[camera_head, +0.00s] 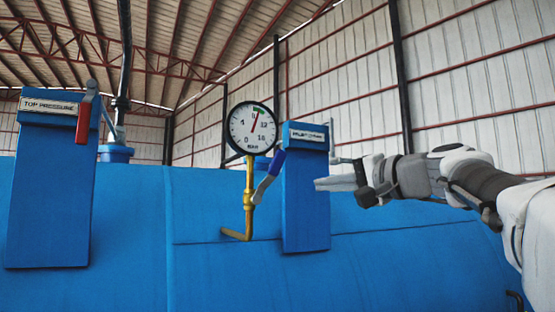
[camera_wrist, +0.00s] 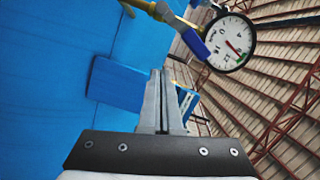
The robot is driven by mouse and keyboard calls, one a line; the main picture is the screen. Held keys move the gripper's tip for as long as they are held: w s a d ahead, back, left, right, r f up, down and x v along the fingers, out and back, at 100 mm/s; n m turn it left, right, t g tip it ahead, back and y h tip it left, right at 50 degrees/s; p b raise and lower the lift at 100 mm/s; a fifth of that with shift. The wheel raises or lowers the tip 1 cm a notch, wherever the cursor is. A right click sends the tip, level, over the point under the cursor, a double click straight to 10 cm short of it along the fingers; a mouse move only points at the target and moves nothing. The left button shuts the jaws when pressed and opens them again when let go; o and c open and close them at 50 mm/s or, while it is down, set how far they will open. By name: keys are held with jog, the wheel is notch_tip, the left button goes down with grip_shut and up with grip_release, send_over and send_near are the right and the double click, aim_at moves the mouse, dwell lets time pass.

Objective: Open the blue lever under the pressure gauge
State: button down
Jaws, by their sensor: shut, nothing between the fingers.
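The blue lever (camera_head: 276,162) sits under the pressure gauge (camera_head: 252,129), joined by a grey arm to the yellow pipe (camera_head: 248,190). The lever slants up and to the right. In the wrist view the blue lever (camera_wrist: 195,44) shows at the top, beside the gauge (camera_wrist: 229,42). The gauge is round and white with a red needle. My gripper (camera_head: 318,184) is at the right in the head view, its fingers pointing left, over the right-hand blue post. In the wrist view the fingers (camera_wrist: 161,72) are together and empty, apart from the lever.
A blue post (camera_head: 305,200) with a label stands just right of the lever. Another post (camera_head: 50,190), labelled TOP PRESSURE, stands at the left with a red-handled lever (camera_head: 83,122). The large blue tank (camera_head: 125,230) lies behind and below.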

aim_at(280, 156)
jog(key=w+a+r+m+t+p, duration=0.1)
jog(key=w+a+r+m+p, duration=0.2)
jog(key=m, duration=0.5)
jog(key=w+a+p, duration=0.1)
jog(key=w+a, duration=0.1)
jog(key=shift+a+r+y+p, duration=0.3)
jog(key=shift+a+y+p, duration=0.05)
jog(key=shift+y+p, duration=0.05)
dwell(0.3)
jog(key=a+r+n, duration=0.1)
jog(key=a+n, duration=0.1)
jog(key=n, duration=0.1)
jog(key=shift+s+r+g, duration=0.4)
jog(key=shift+s+a+r+n, duration=0.15)
jog(key=shift+a+n, duration=0.2)
jog(key=shift+n, duration=0.2)
jog(key=shift+s+a+r+n, duration=0.15)
jog(key=shift+a+n, duration=0.2)
jog(key=shift+n, duration=0.2)
jog(key=shift+w, duration=0.1)
